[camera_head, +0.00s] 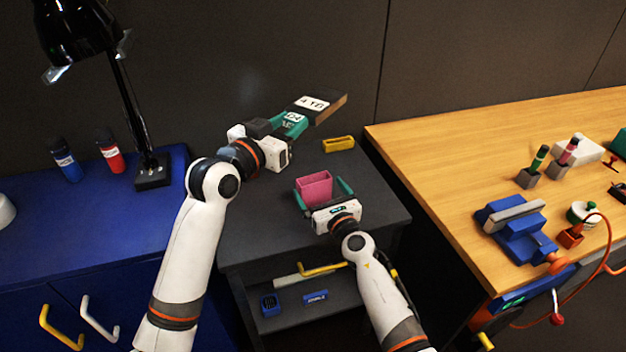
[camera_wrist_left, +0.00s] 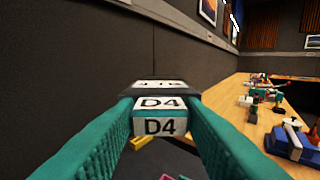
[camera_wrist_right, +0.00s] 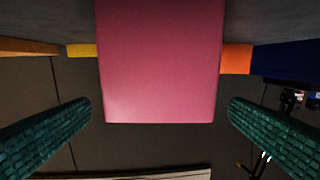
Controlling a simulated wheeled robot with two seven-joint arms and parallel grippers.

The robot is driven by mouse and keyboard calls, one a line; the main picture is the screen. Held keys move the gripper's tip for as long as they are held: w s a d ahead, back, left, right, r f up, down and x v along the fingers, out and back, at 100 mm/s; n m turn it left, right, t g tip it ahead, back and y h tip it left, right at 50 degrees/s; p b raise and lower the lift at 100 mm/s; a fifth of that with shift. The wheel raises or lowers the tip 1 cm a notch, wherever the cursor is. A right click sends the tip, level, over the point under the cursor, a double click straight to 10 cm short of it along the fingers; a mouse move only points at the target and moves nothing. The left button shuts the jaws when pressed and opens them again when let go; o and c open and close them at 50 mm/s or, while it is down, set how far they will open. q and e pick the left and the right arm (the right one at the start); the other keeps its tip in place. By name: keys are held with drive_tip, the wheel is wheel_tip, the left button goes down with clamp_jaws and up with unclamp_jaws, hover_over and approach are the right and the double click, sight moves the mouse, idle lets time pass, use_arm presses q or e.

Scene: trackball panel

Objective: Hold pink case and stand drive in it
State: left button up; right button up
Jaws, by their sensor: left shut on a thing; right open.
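The dark drive (camera_head: 322,106), labelled 4TB on its face, is held in the air by my left gripper (camera_head: 291,122), above the grey cabinet. In the left wrist view the drive (camera_wrist_left: 160,118) shows a D4 label between the teal fingers. The open-topped pink case (camera_head: 314,187) stands on the grey cabinet, below and apart from the drive. My right gripper (camera_head: 323,194) is open, with a finger on each side of the case. In the right wrist view the pink case (camera_wrist_right: 160,60) lies between the fingers with a gap on both sides.
A yellow case (camera_head: 339,145) lies behind the pink case on the grey cabinet top (camera_head: 262,217). A black lamp (camera_head: 152,172) and two bottles stand on the blue cabinet at left. The wooden bench (camera_head: 425,145) at right carries a blue vise (camera_head: 517,228) and several tools.

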sight(312, 178)
drive_tip(key=shift+w+a+r, duration=0.2)
drive_tip(key=shift+w+a, duration=0.4)
drive_tip(key=shift+w, duration=0.1)
drive_tip(key=shift+w+a, duration=0.15)
drive_tip(key=shift+w, duration=0.1)
drive_tip(key=shift+w+d+f, duration=0.2)
drive_tip(key=shift+w+d, duration=0.05)
drive_tip(key=shift+w, duration=0.3)
drive_tip(key=shift+w+a, duration=0.45)
drive_tip(key=shift+x, duration=0.9)
drive_tip(key=shift+d, duration=0.1)
drive_tip(key=shift+c, duration=0.6)
drive_tip(key=c, duration=0.8)
